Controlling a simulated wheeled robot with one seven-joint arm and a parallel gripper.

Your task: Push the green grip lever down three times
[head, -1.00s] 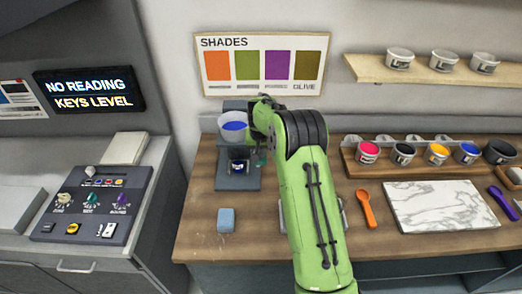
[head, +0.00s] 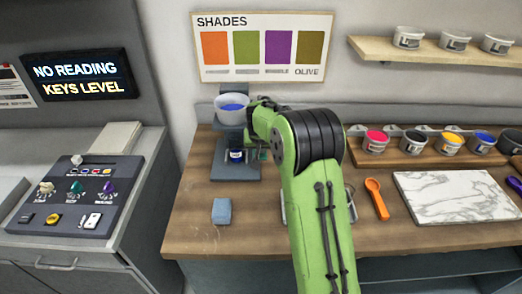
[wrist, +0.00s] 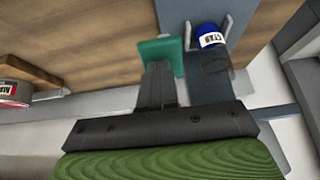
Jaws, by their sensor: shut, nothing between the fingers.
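The green grip lever (wrist: 162,52) shows in the wrist view as a teal block left of a jar with a blue lid (wrist: 208,37). My gripper (wrist: 164,72) is shut and empty. Its dark fingers reach up to the teal block's edge and overlap it in the picture; I cannot tell whether they touch. In the head view a sliver of the teal grip (head: 263,153) shows beside the stand (head: 235,170), right of the jar (head: 237,156). My green arm hides the fingertips there.
A white tub of blue ink (head: 232,107) sits atop the stand. A blue-grey block (head: 221,211) lies in front. An orange spoon (head: 377,199), marble slab (head: 460,197) and ink cups stand right. A display (head: 82,77) reads "NO READING KEYS LEVEL".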

